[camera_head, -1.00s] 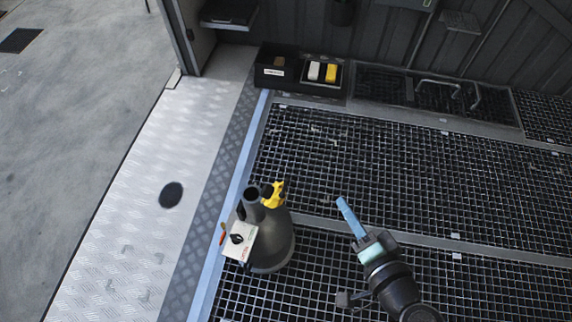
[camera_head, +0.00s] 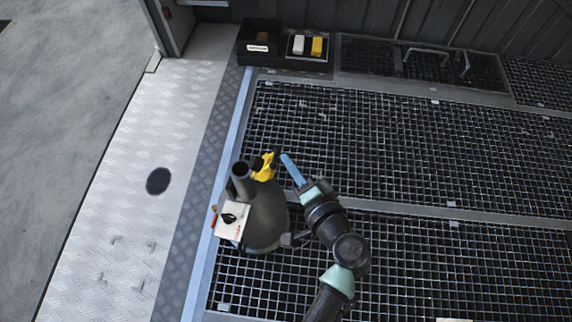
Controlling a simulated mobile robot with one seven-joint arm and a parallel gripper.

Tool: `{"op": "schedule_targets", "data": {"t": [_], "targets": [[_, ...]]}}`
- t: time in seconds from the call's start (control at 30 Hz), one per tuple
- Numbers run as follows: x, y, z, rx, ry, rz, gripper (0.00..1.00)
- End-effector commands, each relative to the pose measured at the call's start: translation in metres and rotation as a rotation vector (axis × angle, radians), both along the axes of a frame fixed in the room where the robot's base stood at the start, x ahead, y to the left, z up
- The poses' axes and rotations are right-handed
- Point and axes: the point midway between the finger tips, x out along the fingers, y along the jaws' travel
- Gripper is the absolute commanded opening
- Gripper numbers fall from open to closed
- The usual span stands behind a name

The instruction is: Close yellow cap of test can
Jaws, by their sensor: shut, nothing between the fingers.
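The test can (camera_head: 266,218) is a dark grey, cone-shaped can standing on the grated floor, with a dark upright neck at its top left. Its yellow cap (camera_head: 264,167) is at the top of the can, right of the neck; I cannot tell exactly how far it stands open. My gripper (camera_head: 287,158) has light blue fingers that are shut and empty. The fingertips are just right of the yellow cap and point up and left; a small gap seems to separate them from it.
A white panel with a black knob (camera_head: 230,219) is on the can's left side. A black box (camera_head: 262,35) and a tray with a white and a yellow block (camera_head: 317,46) stand at the back. Open grating (camera_head: 400,140) lies to the right.

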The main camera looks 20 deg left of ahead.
Motion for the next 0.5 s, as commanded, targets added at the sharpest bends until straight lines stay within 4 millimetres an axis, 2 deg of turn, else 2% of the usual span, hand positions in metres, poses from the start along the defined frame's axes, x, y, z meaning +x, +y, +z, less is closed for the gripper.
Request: {"op": "schedule_targets", "data": {"t": [0.17,0.5], "targets": [[-0.0018,0.0091,-0.0046,0.0,0.0,0.0,0.0],[-0.0018,0.0095,-0.0041,-0.001,0.001,0.0,0.0]]}}
